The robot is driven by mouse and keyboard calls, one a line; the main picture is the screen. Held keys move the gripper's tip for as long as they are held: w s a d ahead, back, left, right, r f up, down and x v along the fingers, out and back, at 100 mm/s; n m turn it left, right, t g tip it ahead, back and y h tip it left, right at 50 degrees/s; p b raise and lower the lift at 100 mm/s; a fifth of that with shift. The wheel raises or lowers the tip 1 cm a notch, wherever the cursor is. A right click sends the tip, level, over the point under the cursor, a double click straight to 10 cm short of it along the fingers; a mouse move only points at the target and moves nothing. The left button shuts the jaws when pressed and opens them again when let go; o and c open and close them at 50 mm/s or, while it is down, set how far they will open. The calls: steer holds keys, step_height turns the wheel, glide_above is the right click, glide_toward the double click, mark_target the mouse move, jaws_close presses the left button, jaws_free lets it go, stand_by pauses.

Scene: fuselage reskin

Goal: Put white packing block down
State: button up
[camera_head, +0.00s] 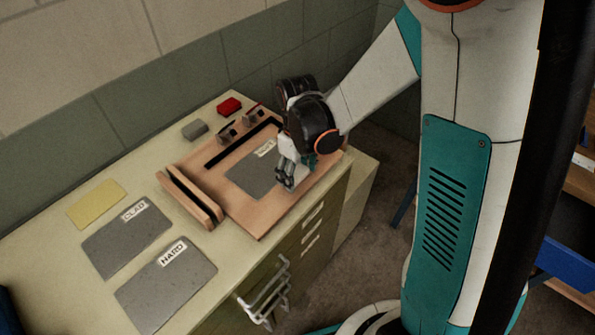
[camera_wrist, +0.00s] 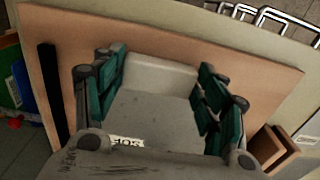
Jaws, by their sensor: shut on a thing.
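My gripper (camera_head: 291,177) is low over the wooden board at its right front side. In the wrist view its two green-padded fingers (camera_wrist: 160,95) stand on either side of the white packing block (camera_wrist: 160,75) and are shut on it. In the head view only a pale bit of the block (camera_head: 299,172) shows below the fingers. A grey sheet with a white label (camera_head: 250,175) lies on the wooden board (camera_head: 255,222) beside the block. The fingers hide the block's ends, and I cannot tell whether it touches the board.
Grey mats labelled CLAD (camera_head: 125,240) and HARD (camera_head: 165,285) and a yellow sheet (camera_head: 97,204) lie at the left. A red block (camera_head: 229,106) and grey block (camera_head: 194,130) stand behind. Metal handles (camera_head: 265,295) jut from the front.

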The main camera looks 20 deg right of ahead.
steer(key=shift+f, duration=0.2)
steer(key=o, duration=1)
steer(key=shift+r, duration=0.1)
